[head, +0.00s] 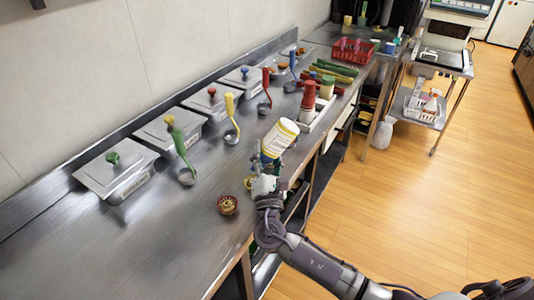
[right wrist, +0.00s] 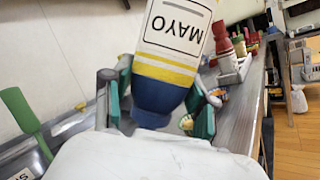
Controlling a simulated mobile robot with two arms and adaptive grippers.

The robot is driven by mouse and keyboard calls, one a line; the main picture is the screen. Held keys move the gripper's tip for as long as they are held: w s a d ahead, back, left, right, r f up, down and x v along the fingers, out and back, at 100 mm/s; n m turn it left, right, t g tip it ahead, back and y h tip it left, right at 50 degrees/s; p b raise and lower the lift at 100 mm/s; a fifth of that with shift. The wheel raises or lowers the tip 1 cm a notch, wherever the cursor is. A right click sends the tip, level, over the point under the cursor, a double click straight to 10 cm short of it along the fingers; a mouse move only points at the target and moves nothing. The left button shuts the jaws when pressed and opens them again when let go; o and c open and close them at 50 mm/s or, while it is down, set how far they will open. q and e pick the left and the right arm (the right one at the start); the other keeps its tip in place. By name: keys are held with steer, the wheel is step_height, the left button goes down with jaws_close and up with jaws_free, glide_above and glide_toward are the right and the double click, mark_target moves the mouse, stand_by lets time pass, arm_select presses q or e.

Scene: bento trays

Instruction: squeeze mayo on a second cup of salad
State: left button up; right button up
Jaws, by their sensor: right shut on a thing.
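The mayo bottle (head: 281,136) is cream with a blue end. It is tilted, with the blue end low and the pale end up to the right. My right gripper (head: 267,168) is shut around the blue end. In the right wrist view, the green-padded fingers flank the bottle (right wrist: 170,55), and its MAYO label reads upside down. One small brown cup of salad (head: 228,205) sits on the counter, left of and below the gripper. A second cup (head: 249,182) is partly hidden beside the gripper, under the bottle. I cannot tell whether mayo is on either cup. My left gripper is out of view.
Lidded steel containers (head: 116,172) and several ladles (head: 186,176) line the wall side of the steel counter (head: 150,250). Red-topped bottles (head: 308,100) stand in a holder beyond the mayo, near the counter's right edge. The counter's near left part is clear.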

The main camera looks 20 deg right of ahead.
mark_target(267, 140)
step_height(267, 140, up, 7)
steer(key=p, duration=0.4)
steer(key=shift+f+p, duration=0.1)
steer(key=shift+p, duration=0.2)
steer(key=shift+f, duration=0.1)
